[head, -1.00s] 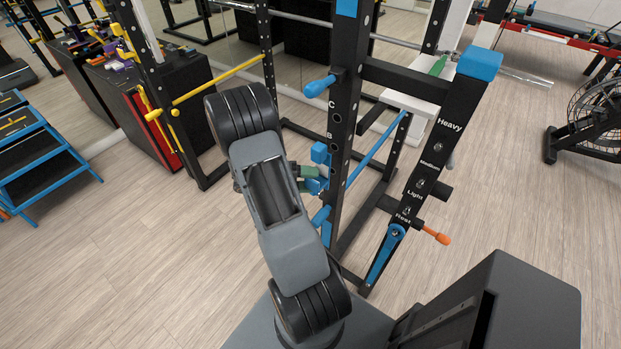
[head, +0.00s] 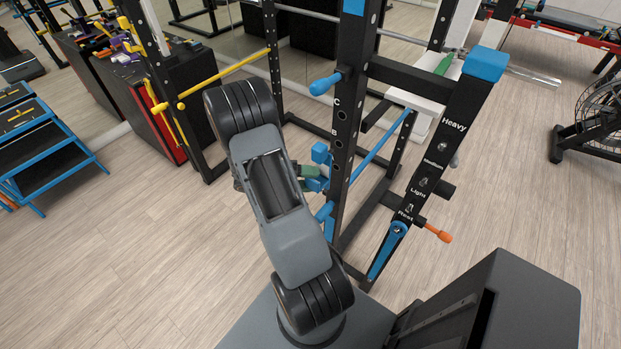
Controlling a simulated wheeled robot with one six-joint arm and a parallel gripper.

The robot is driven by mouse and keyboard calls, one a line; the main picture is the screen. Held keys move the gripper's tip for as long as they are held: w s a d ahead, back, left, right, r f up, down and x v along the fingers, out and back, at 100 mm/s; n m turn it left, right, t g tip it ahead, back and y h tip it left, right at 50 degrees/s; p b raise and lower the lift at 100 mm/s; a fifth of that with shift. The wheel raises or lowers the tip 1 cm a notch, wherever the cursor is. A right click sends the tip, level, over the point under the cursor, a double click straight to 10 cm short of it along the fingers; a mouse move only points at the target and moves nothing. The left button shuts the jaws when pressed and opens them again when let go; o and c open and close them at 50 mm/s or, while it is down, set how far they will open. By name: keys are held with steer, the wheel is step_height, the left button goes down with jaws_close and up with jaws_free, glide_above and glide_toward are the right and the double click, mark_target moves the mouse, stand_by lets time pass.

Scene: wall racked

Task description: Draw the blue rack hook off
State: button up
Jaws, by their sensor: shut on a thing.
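The blue rack hook (head: 320,154) shows at the left side of the black rack upright (head: 346,110), near the lower lettered holes. My gripper (head: 312,176), with green finger pads, is shut on the hook's lower part. My own arm hides much of the gripper. The hook is upright and very close to the upright's face; I cannot tell whether its peg is still in a hole.
Another blue peg (head: 325,83) sticks out from the upright at hole C, above the hook. A slanted black post (head: 440,140) with an orange-tipped handle (head: 438,233) stands to the right. Open floor (head: 130,240) lies to the left.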

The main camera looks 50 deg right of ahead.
steer(key=shift+r+p, duration=4)
steer(key=shift+p, duration=0.25)
steer(key=shift+w+f, duration=0.1)
